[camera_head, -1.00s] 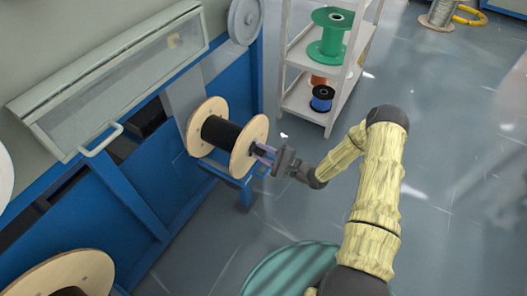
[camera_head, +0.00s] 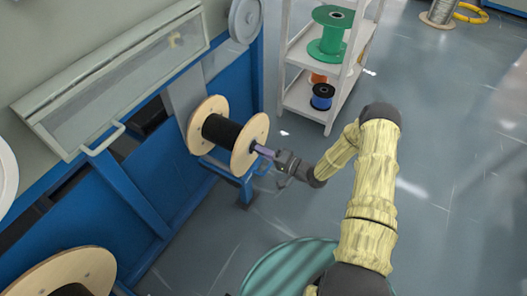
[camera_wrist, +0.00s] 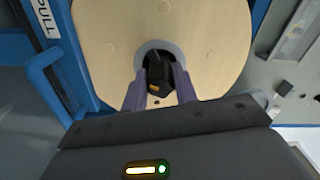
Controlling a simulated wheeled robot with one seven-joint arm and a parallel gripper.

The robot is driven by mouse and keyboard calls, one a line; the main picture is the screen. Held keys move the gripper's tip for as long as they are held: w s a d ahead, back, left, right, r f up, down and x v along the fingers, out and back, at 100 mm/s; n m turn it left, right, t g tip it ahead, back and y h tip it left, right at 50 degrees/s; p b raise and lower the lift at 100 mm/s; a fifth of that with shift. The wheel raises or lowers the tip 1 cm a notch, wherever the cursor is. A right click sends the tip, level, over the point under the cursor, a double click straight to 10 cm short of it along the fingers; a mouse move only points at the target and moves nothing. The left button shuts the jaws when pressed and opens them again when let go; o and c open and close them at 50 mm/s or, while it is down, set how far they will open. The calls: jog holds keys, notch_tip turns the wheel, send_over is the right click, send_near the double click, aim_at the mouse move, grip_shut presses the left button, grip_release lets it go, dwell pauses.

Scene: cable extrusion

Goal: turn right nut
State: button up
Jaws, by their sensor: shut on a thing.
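The right nut (camera_wrist: 159,76) is a dark piece at the centre of the wooden reel's right face in the wrist view. My gripper (camera_wrist: 159,92) has its two purple fingers on either side of the nut and is shut on it. In the head view my gripper (camera_head: 262,152) reaches the reel's right face from the right. The wooden reel (camera_head: 251,139) carries black cable (camera_head: 221,131) and sits on a blue stand. The nut is hidden by the fingers in the head view.
A blue machine with a glazed cover (camera_head: 120,80) stands left of the reel. A white shelf (camera_head: 303,110) with green, orange and blue spools is behind. Another wooden reel (camera_head: 85,268) is at lower left. A teal round object (camera_head: 290,270) is at the bottom.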

jog(key=n, duration=0.4)
jog(key=shift+d+f+n, duration=0.1)
jog(key=shift+f+n, duration=0.1)
jog(key=shift+n, duration=0.1)
jog(key=n, duration=0.5)
jog(key=shift+w, duration=0.1)
jog(key=n, duration=0.5)
jog(key=shift+w+d+p, duration=0.1)
jog(key=shift+p, duration=0.25)
jog(key=n, duration=1)
jog(key=shift+w+d+p, duration=0.1)
jog(key=shift+p, duration=0.25)
jog(key=n, duration=0.5)
jog(key=shift+r, duration=0.15)
jog(key=n+p, duration=0.1)
jog(key=n, duration=0.4)
jog(key=shift+w+r+n, duration=0.1)
jog(key=shift+n, duration=0.3)
jog(key=shift+n+p, duration=0.35)
jog(key=shift+n, duration=1.85)
